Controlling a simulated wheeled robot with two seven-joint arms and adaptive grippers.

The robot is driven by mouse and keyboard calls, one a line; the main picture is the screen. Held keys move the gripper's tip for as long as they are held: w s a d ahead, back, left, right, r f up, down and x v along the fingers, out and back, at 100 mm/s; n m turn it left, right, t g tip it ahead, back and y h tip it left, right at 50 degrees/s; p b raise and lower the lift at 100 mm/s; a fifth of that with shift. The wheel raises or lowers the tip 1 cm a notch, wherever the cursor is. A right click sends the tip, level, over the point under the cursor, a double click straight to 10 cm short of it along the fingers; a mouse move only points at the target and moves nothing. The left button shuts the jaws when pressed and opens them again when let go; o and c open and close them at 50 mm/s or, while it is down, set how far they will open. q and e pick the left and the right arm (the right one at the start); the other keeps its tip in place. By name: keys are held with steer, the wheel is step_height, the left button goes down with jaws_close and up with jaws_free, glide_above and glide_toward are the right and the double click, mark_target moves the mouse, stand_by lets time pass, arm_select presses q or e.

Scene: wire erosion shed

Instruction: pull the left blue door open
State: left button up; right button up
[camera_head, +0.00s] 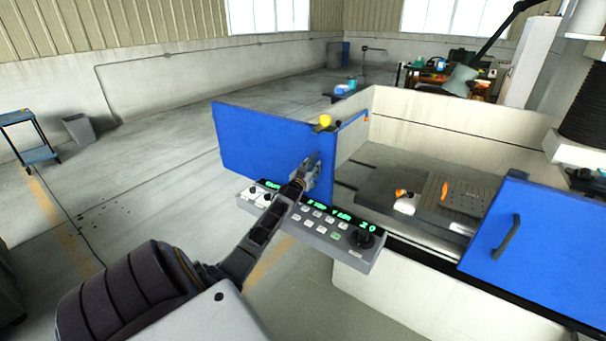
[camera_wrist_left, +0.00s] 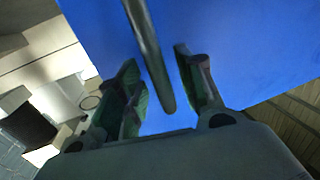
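The left blue door (camera_head: 255,140) stands at the left of the machine's front, reaching out past the enclosure's left side. The opening between it and the right blue door (camera_head: 500,265) is wide. My left gripper (camera_head: 311,166) is at the left door's face near its right edge, and largely hides the handle in the head view. In the left wrist view, the dark bar handle (camera_wrist_left: 150,55) lies between the two fingers of my left gripper (camera_wrist_left: 157,60). The fingers are apart, with gaps visible on both sides of the bar. My right gripper is not in view.
A control panel (camera_head: 315,223) with green displays and buttons juts out just below my left gripper. The machine's worktable (camera_head: 450,196) shows through the opening. A blue cart (camera_head: 38,154) and a grey bin (camera_head: 79,130) stand far left. The floor left of the door is clear.

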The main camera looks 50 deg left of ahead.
arm_select(q)
steer(key=v, duration=1.1)
stand_by(0.5)
steer(key=shift+d, duration=0.1)
stand_by(0.5)
